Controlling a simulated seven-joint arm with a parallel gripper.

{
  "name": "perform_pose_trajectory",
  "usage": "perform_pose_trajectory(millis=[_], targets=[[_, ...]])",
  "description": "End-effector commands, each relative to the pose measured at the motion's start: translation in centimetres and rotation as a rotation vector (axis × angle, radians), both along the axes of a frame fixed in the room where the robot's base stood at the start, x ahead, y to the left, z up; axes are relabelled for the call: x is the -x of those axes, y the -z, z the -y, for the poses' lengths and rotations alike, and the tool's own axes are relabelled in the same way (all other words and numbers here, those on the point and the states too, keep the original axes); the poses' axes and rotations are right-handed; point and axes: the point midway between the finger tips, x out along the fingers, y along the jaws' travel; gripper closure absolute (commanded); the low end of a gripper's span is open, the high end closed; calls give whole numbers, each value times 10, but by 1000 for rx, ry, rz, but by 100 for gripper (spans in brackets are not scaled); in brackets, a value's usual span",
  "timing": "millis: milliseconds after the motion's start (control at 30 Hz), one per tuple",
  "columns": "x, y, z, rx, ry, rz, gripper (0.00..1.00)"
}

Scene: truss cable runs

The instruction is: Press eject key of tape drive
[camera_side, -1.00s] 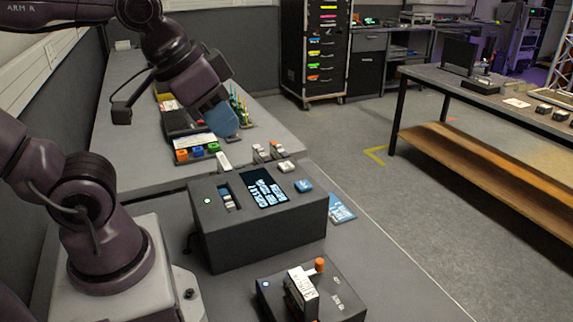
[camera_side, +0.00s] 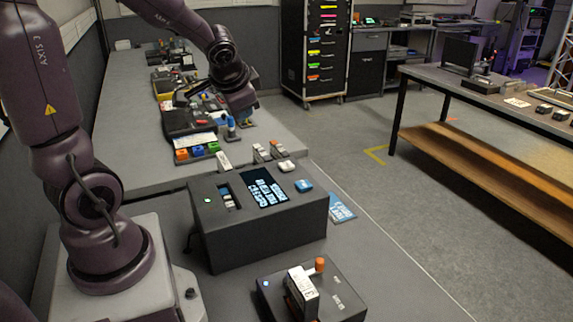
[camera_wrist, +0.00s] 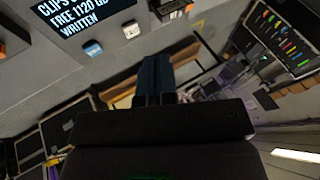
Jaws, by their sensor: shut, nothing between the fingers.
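A dark box with a lit text display (camera_side: 264,188), a blue key (camera_side: 303,185) and a white key (camera_side: 286,166) on its top stands mid-bench. The blue key (camera_wrist: 92,48) and white key (camera_wrist: 130,30) also show in the wrist view. A lower dark box (camera_side: 338,295) in front holds an upright white-labelled piece (camera_side: 301,290) and an orange-capped post (camera_side: 319,265). I cannot read which box is the tape drive or which key is eject. My gripper (camera_side: 231,133) is behind the display box, clear of its keys; its blue fingers (camera_wrist: 155,62) are shut and empty.
Orange, blue and green blocks (camera_side: 197,151) and a dark tray (camera_side: 186,122) lie on the bench behind. Open floor is to the right, with a shelved table (camera_side: 490,100) beyond.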

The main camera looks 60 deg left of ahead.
Motion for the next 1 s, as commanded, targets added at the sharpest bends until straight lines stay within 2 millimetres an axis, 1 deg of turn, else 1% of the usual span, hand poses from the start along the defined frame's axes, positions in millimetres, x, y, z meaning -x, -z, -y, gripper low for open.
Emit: perform_pose_trajectory(millis=[33, 100, 200, 267, 333, 400, 533, 700, 1000], targets=[[-10, 10, -18, -35, 36, 0, 100], [-27, 20, -37, -77, 116, 17, 100], [-50, 36, -53, -107, 258, 51, 100], [-63, 43, -55, -111, 350, 77, 100], [-76, 50, -53, -103, 458, 108, 100], [-88, 51, -44, -91, 562, 142, 100], [-103, 43, -26, -73, 705, 201, 100], [-106, 41, -14, -39, 753, 239, 100], [-106, 41, -14, -35, 747, 242, 100]])
